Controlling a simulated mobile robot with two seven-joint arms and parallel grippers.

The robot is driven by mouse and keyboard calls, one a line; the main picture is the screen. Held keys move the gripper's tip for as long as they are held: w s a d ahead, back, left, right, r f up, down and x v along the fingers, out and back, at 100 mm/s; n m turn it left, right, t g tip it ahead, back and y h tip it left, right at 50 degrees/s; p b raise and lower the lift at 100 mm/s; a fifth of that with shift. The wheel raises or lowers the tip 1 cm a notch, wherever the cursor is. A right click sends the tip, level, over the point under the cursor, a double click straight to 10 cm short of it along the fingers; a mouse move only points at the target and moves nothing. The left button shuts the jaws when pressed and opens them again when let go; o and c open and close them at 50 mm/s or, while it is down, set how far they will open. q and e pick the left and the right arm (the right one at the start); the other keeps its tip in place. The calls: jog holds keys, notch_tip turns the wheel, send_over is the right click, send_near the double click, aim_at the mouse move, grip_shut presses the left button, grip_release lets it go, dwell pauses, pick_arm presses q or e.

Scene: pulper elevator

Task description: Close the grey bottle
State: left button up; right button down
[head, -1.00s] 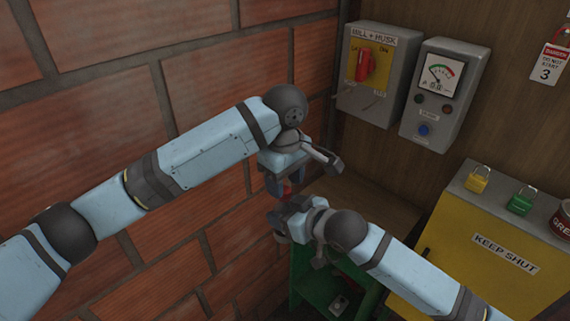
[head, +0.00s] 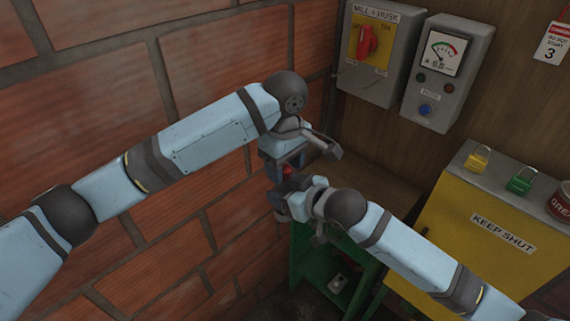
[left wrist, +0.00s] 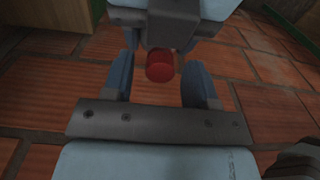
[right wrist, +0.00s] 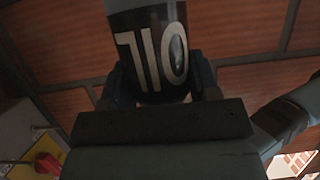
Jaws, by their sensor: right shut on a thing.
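The grey bottle (right wrist: 150,45), with a dark label reading OIL, is in the right wrist view between the fingers of my right gripper (head: 281,194). That gripper is shut on it. A round red cap (left wrist: 160,66) shows in the left wrist view between the fingers of my left gripper (head: 284,165), with a gap on each side. The left gripper is open, just above the right one in the head view. A bit of the red cap also shows there, between the grippers. The bottle's neck is hidden, so I cannot tell how the cap sits on it.
A brick wall (head: 80,110) runs close behind both grippers on the left. A green stand (head: 308,265) is below. To the right are a yellow KEEP SHUT box (head: 455,265) with padlocks on top, and wall-mounted switch (head: 375,85) and meter (head: 430,105) boxes.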

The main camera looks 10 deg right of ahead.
pick_arm(q)
jog(key=shift+r, duration=0.15)
jog(key=shift+r, duration=2.15)
jog(key=o, duration=0.5)
jog(key=shift+o, duration=0.2)
notch_tip(320, 180, up, 12)
jog(key=shift+f, duration=0.1)
